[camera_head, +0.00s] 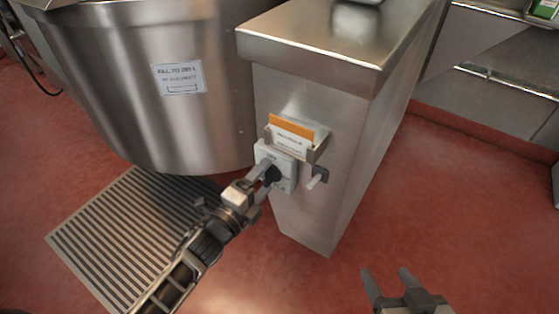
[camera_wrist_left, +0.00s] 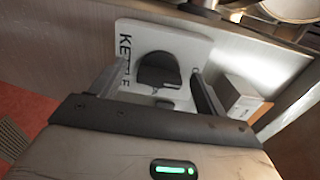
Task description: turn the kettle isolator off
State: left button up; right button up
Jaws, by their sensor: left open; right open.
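The kettle isolator is a pale grey switch box (camera_head: 289,179) on the front of the steel pillar, with a black rotary knob (camera_head: 271,175). My left gripper (camera_head: 264,180) is open, close in front of it, with its fingers near the knob. In the left wrist view, the knob (camera_wrist_left: 158,70) sits between the two open fingers of the gripper (camera_wrist_left: 152,84), on a white plate (camera_wrist_left: 190,40) lettered "KETTLE". I cannot tell whether the fingers touch the knob. My right gripper (camera_head: 388,284) is open and empty at the lower right, over the red floor.
The steel kettle (camera_head: 150,100) stands left of the pillar (camera_head: 325,150). A holder with orange-topped cards (camera_head: 292,131) is just above the switch, and a dark hook-like fitting (camera_head: 318,176) is to its right. A floor grate (camera_head: 130,235) lies below the kettle. Red floor is clear at right.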

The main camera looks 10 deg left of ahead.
pick_arm(q)
jog(key=p+v, duration=0.1)
jog(key=v, duration=0.6)
jog(key=shift+p, duration=0.4)
pick_arm(e)
jog(key=shift+r, duration=0.9)
pick_arm(q)
jog(key=s+d+r+n+g+y+p, duration=0.1)
jog(key=s+n, duration=0.4)
jog(key=n, duration=0.5)
jog(key=s+d+r+n+g+y+p, duration=0.1)
jog(key=s+r+n+g+p, duration=0.2)
jog(key=n, duration=0.7)
jog(key=s+g+p, duration=0.2)
jog(key=s, duration=0.1)
jog(key=shift+d+r+y, duration=0.3)
jog(key=shift+d+y, duration=0.05)
jog(key=shift+y, duration=0.05)
pick_arm(e)
jog(key=shift+d+r+g+h, duration=0.3)
jog(key=shift+r+g, duration=0.2)
jog(key=shift+r, duration=0.1)
pick_arm(q)
jog(key=shift+w, duration=0.1)
